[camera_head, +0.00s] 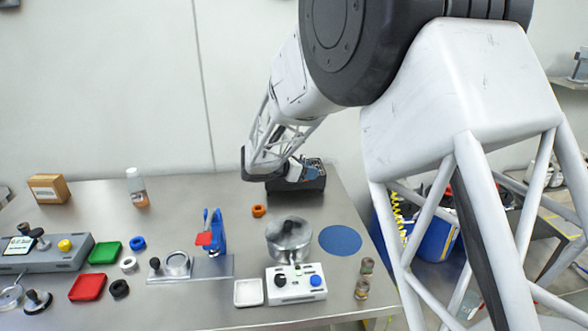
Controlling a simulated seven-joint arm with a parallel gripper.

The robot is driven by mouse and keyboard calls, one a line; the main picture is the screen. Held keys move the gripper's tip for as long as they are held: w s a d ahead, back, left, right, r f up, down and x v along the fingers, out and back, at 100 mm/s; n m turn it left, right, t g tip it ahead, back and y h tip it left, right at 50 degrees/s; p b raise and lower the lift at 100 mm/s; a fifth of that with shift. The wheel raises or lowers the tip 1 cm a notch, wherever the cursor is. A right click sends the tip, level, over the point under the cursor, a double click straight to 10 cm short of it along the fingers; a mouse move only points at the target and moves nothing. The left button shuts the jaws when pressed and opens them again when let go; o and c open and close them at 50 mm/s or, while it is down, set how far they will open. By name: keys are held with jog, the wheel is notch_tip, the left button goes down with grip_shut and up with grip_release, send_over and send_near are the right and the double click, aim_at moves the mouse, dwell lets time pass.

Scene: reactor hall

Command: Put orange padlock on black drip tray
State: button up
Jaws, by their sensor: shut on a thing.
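My gripper (291,171) is at the far end of the table, below the wrist of my arm, close above or in front of a low black box-like thing (300,186). Its fingertips are mostly hidden. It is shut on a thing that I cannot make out. I do not clearly see an orange padlock. A small orange ring-like piece (258,211) lies on the table, nearer than my gripper. I cannot tell whether the black thing is the drip tray.
A metal pot (289,240), a blue disc (340,240), a white control box (297,284) and a white tray (248,292) stand nearer. A blue-and-red device (214,234), green tray (104,253), red tray (87,287), bottle (137,187) and wooden box (48,188) are left. Bare table lies between.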

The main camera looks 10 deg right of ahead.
jog(key=shift+w, duration=0.15)
jog(key=w, duration=0.5)
jog(key=w+f, duration=0.1)
jog(key=w, duration=0.9)
jog(key=shift+a+f, duration=0.2)
jog(key=shift+w, duration=0.45)
jog(key=shift+s+f, duration=0.1)
jog(key=shift+f, duration=1.7)
jog(key=shift+f, duration=0.1)
jog(key=o, duration=1)
